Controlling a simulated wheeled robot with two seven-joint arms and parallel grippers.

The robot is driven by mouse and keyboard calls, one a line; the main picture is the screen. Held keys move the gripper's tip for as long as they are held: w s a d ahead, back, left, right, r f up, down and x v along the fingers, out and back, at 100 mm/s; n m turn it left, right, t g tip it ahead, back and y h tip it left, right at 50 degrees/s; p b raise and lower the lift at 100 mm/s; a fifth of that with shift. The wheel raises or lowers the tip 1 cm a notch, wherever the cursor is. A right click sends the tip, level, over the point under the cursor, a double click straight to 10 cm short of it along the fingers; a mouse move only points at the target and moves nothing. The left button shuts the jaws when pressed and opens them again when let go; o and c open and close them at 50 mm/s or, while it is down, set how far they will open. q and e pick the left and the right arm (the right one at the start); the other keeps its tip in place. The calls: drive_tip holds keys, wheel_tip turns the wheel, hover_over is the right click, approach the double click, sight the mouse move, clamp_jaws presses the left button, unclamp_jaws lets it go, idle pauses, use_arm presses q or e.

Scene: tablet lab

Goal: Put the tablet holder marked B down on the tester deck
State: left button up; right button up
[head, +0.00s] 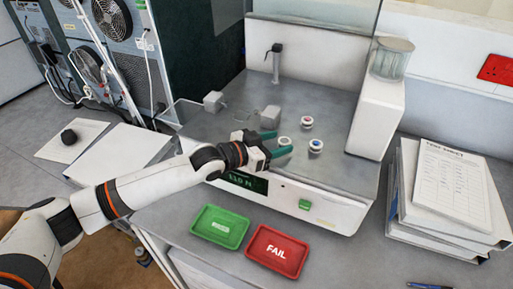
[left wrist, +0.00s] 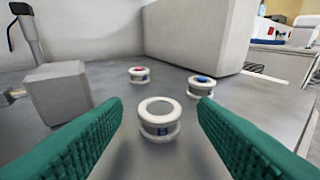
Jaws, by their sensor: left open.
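The tablet holder marked B (left wrist: 159,122), a white ring with a grey top, stands upright on the grey tester deck (left wrist: 110,78). A red-topped holder (head: 307,122) and a blue-topped holder (head: 316,146) stand behind and to the right on the same deck. My right gripper is out of view.
A grey block (left wrist: 58,92) stands on the deck at left. The white tester housing (head: 377,118) with a glass jar bounds the deck's right. A green tray (head: 220,226) and a red FAIL tray (head: 277,251) lie in front. A paper stack (head: 445,200) is at right.

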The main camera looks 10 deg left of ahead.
use_arm(q)
drive_tip(key=b+v, duration=0.2)
drive_tip(key=v, duration=0.8)
drive_tip(key=shift+s+a+b, duration=0.25)
drive_tip(key=shift+a+b, duration=0.05)
drive_tip(key=shift+b, duration=0.05)
drive_tip(key=shift+r, duration=0.15)
